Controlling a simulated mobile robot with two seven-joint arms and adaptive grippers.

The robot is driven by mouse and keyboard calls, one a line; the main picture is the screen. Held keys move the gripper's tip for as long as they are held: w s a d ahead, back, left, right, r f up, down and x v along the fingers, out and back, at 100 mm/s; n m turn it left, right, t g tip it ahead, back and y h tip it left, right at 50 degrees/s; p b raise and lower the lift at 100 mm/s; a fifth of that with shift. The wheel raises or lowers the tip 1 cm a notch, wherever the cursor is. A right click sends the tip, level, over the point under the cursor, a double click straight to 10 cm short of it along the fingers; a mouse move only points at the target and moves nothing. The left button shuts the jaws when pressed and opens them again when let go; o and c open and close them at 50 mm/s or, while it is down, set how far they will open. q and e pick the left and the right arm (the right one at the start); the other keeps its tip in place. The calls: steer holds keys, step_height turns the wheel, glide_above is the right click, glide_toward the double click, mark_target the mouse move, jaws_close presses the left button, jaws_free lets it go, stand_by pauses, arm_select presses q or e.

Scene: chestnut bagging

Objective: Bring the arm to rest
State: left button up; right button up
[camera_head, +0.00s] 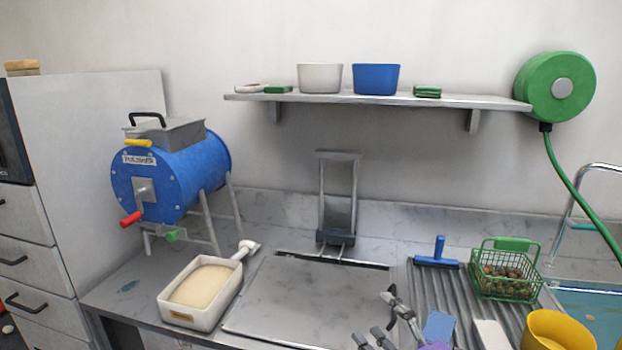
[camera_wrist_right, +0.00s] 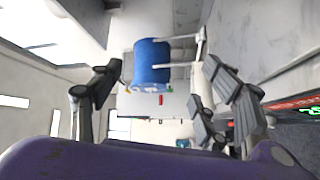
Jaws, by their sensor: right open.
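My right gripper (camera_head: 376,318) is low in the head view, over the front right part of the grey worktop, with its purple wrist at the bottom edge. Its dark fingers are spread apart and nothing is between them. The right wrist view also shows the open gripper (camera_wrist_right: 160,95), with the fingers wide apart at left and right and the blue drum machine (camera_wrist_right: 152,62) in the background between them. My left gripper is in neither view. A green wire basket (camera_head: 505,289) of brown chestnuts stands on the ribbed drainboard, right of my right gripper and apart from it.
A white tub (camera_head: 190,317) of pale grains and the blue drum machine (camera_head: 180,178) are at left. The grey plate (camera_head: 300,298) in the middle is bare.

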steer(key=s+d+f+m+g+h, duration=0.2)
steer(key=s+d+f+m+h, duration=0.15)
steer(key=s+f+m, duration=0.55)
steer(key=s+d+f+m+g+h, duration=0.2)
steer(key=s+f+m+h, duration=0.3)
steer(key=f, duration=0.7)
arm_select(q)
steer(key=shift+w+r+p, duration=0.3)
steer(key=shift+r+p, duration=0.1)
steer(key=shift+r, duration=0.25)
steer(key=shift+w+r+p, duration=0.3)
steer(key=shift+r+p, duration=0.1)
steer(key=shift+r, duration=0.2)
arm_select(e)
steer(key=s+f+m+g, duration=0.2)
steer(key=s+f, duration=0.3)
steer(key=s, duration=0.6)
steer(key=s+f+m+g, duration=0.2)
steer(key=s+f+m, duration=0.2)
steer(key=s, duration=0.6)
steer(key=shift+s+f+h, duration=0.35)
steer(key=shift+s+f, duration=0.05)
steer(key=shift+f, duration=0.3)
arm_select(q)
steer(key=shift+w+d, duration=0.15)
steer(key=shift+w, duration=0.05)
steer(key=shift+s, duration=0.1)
arm_select(e)
steer(key=shift+o, duration=0.3)
